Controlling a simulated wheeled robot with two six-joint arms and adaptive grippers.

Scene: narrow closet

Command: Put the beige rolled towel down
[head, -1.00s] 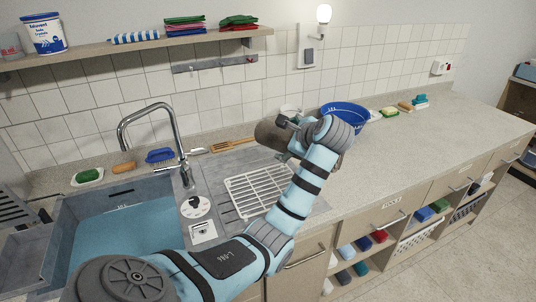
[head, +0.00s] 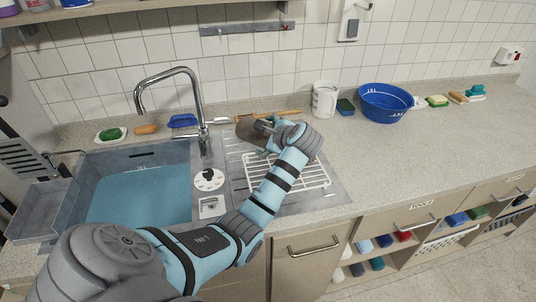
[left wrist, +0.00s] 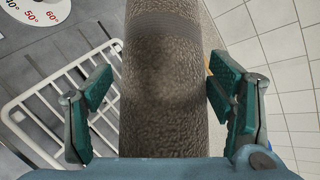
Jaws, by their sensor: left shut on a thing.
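The rolled towel (head: 250,132) looks grey-brown rather than clear beige. In the head view it is over the back of the draining area, behind the white wire rack (head: 315,178), partly hidden by my gripper. My left gripper (head: 266,130) is shut on it. In the left wrist view the towel (left wrist: 163,90) runs lengthwise between the two green finger pads (left wrist: 163,95). The wire rack shows below it on the left there. I cannot tell whether the towel touches the surface beneath. My right gripper is not in view.
The sink (head: 140,190) with blue water and a tap (head: 200,110) are to the left. A white jug (head: 325,98), a dark green sponge (head: 345,106) and a blue basin (head: 385,103) stand to the right. The worktop (head: 430,145) further right is largely clear.

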